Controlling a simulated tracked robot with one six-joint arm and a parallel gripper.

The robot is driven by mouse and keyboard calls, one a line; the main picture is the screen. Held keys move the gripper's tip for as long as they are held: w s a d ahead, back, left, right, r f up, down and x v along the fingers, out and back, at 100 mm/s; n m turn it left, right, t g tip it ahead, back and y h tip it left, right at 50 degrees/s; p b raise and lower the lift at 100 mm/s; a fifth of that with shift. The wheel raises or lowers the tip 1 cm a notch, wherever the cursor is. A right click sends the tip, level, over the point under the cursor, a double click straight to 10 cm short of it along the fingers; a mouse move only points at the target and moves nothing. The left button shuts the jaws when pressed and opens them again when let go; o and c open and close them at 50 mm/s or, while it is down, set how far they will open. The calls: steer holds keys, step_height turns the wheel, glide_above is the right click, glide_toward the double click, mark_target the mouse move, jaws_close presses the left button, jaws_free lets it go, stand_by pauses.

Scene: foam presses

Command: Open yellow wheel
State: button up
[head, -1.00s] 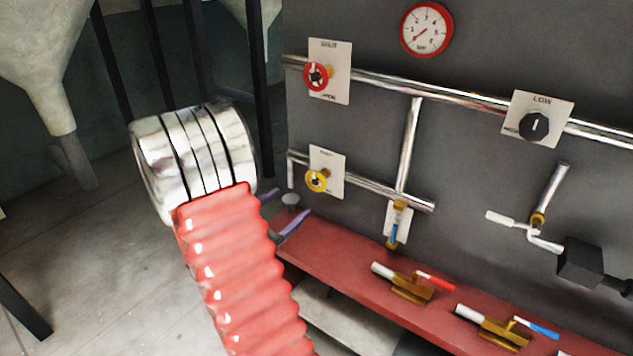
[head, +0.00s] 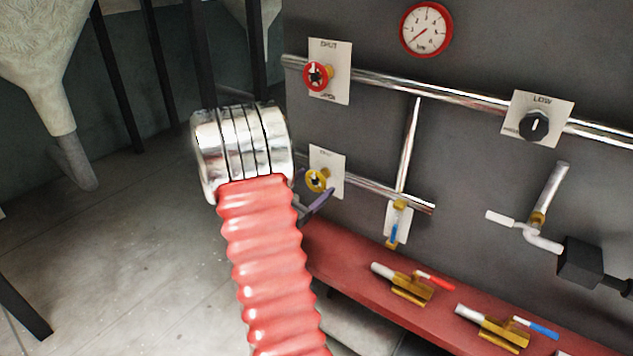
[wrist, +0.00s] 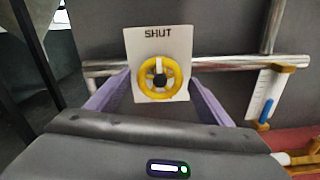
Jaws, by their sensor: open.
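My gripper (head: 318,206) is partly hidden behind my arm in the head view. In the wrist view its purple fingers (wrist: 158,92) are open, one on each side of the wheel, apart from it.
A red wheel (head: 317,76) and a black LOW knob (head: 535,125) are on the upper pipe. A red ledge (head: 345,265) with brass valves (head: 408,286) runs below.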

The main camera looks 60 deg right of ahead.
steer(key=shift+s+d, duration=0.2)
steer(key=shift+d, duration=0.95)
steer(key=shift+c, duration=0.5)
steer(key=c, duration=0.9)
steer(key=shift+d, duration=0.1)
steer(key=shift+c, duration=0.3)
